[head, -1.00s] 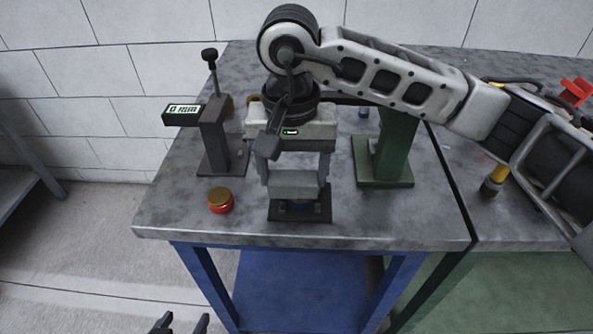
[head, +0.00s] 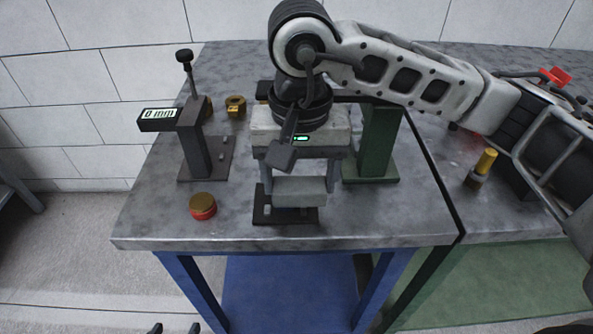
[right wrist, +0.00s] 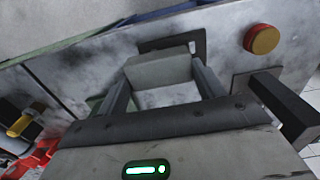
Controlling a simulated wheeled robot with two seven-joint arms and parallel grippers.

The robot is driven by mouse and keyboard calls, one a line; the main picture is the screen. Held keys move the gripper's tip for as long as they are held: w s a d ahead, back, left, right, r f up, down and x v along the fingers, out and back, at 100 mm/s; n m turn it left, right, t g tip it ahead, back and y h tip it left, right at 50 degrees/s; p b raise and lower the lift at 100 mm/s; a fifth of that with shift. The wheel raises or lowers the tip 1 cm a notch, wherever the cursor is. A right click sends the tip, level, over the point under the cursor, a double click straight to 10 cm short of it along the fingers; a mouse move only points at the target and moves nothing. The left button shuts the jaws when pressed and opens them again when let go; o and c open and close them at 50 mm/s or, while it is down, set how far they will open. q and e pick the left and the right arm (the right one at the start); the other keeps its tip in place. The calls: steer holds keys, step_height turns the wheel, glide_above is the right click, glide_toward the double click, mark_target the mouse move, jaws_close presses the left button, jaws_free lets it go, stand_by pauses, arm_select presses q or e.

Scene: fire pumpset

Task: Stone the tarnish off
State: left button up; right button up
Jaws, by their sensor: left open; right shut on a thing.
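My right gripper (head: 299,188) is shut on a pale grey block (head: 300,193), probably the stone. It holds the block level at the front of the table, over or just behind a black base plate (head: 262,217). Whether they touch I cannot tell. The block also shows between the fingers in the right wrist view (right wrist: 158,70), with the plate partly hidden beyond it (right wrist: 197,42). My left gripper (head: 175,329) is open and empty at the bottom edge, with only its fingertips in view. No tarnish can be made out.
A red button with a brass-coloured top (head: 203,206) sits left of the plate. A gauge stand (head: 197,150) with a "0 mm" display and a brass nut (head: 235,106) are behind it. A green stand (head: 378,145) is close right of my right gripper. A yellow-topped post (head: 482,166) stands farther right.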

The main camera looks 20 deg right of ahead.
steer(key=shift+r+p, duration=1)
steer(key=shift+r, duration=1.9)
steer(key=shift+r, duration=0.1)
steer(key=shift+r+p, duration=0.55)
steer(key=shift+r, duration=0.85)
